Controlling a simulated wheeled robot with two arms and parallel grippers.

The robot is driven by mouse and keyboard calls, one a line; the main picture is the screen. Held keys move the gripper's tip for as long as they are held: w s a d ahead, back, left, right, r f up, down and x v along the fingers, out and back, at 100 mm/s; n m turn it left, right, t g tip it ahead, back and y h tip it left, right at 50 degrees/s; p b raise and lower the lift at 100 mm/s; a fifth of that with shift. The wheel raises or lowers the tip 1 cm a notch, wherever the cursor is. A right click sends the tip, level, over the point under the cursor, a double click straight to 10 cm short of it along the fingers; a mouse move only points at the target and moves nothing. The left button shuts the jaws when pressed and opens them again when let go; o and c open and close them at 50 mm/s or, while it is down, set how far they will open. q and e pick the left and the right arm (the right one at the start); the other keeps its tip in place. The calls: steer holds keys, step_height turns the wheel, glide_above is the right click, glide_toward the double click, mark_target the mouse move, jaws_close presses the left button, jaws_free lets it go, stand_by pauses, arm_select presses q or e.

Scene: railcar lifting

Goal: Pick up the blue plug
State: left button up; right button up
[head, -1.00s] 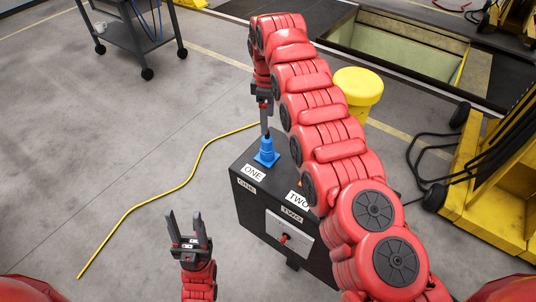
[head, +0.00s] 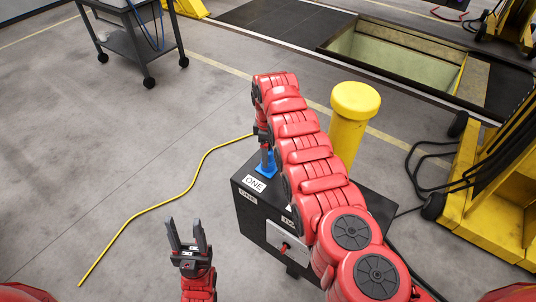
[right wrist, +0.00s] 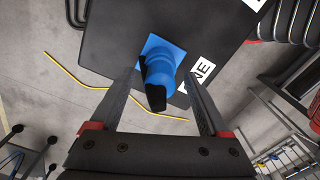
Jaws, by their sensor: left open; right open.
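The blue plug (head: 267,164) stands on the black box (head: 250,207) beside the label ONE in the head view, mostly hidden behind my right arm. In the right wrist view the blue plug (right wrist: 162,64) shows its square base and dark top, between the two open fingers of my right gripper (right wrist: 160,92). The fingers are on either side of it and do not appear to touch it. In the head view my right gripper (head: 264,138) is just above the plug, partly hidden by the arm. My left gripper (head: 187,237) is open and empty, left of the box.
A yellow post (head: 349,125) stands right behind the box. A yellow cable (head: 186,187) lies on the floor to the left. A grey cart (head: 136,38) is at the back left, and yellow machinery (head: 490,180) with black cables is at right.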

jaws_close()
stand_by(0.3)
steer(key=shift+r, duration=0.1)
